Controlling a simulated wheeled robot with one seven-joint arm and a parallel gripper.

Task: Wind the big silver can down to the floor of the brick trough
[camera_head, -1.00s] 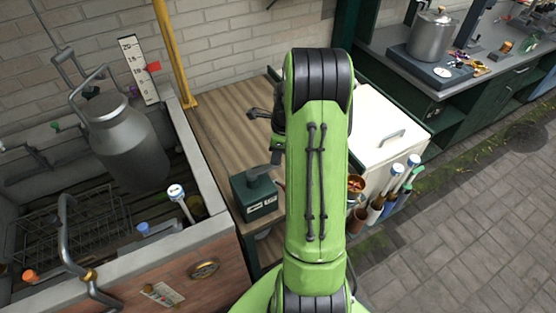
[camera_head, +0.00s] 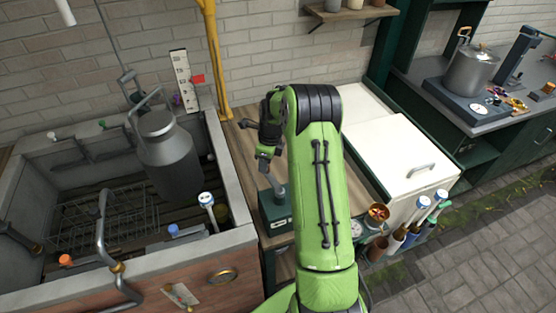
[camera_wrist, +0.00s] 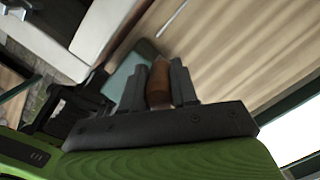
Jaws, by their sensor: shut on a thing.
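The big silver can (camera_head: 172,160) is upright inside the brick trough (camera_head: 232,238), near its back right corner, with a pipe-like handle or hook above its lid. I cannot tell whether its base touches the trough floor. A green box (camera_head: 275,206) with a grey lever stands on the wooden counter right of the trough. My gripper (camera_wrist: 160,78) is shut on a brown wooden handle (camera_wrist: 159,88) in the wrist view. In the head view, my arm hides part of the gripper and the handle.
A wire rack (camera_head: 100,218) lies in the trough's left part. A white-faced measuring rule (camera_head: 182,75) with a red pointer (camera_head: 198,78) stands behind the trough, beside a yellow pipe (camera_head: 212,60). A white chest (camera_head: 405,160) stands right of my arm. Paving lies open at the right.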

